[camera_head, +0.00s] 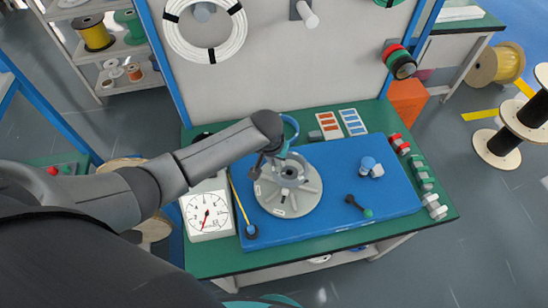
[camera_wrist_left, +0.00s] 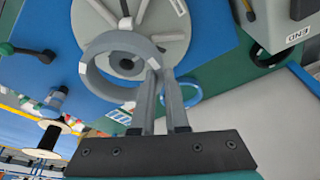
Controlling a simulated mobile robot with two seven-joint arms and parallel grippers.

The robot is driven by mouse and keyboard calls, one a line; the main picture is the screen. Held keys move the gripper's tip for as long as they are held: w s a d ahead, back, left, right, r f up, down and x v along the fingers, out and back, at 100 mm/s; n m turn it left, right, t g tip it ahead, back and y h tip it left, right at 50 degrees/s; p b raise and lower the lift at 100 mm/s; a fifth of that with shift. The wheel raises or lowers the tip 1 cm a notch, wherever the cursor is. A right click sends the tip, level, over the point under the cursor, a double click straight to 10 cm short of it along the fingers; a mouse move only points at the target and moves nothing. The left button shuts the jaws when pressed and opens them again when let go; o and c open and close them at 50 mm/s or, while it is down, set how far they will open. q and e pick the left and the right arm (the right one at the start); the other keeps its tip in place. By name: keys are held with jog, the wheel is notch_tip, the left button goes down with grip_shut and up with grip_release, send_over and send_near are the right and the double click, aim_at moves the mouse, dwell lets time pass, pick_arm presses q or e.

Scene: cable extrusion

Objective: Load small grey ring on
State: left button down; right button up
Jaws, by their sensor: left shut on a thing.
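My left gripper (camera_head: 273,160) reaches in over the blue board and is shut on a small grey ring. In the left wrist view the ring (camera_wrist_left: 87,74) sits at the tips of the two fingers (camera_wrist_left: 158,78), gripped by one side of its wall. The round light-grey fixture (camera_head: 307,199) lies on the blue board, with a raised hub at its middle; it also shows in the left wrist view (camera_wrist_left: 172,45). The ring is over this fixture, near its hub. I cannot tell whether they touch. My right gripper is not in view.
The blue board (camera_head: 390,200) lies on a green bench (camera_head: 435,200). A dial gauge (camera_head: 207,213) stands left of the fixture. A blue-capped part (camera_head: 370,166) and a black-and-green handle (camera_head: 358,206) are on the right. A blue ring (camera_wrist_left: 193,92) lies behind my fingers.

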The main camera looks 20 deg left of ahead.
pick_arm(q)
jog(key=shift+f+b, duration=1.5)
jog(key=shift+f, duration=1.3)
jog(key=shift+w, duration=0.1)
jog(key=shift+f, duration=0.5)
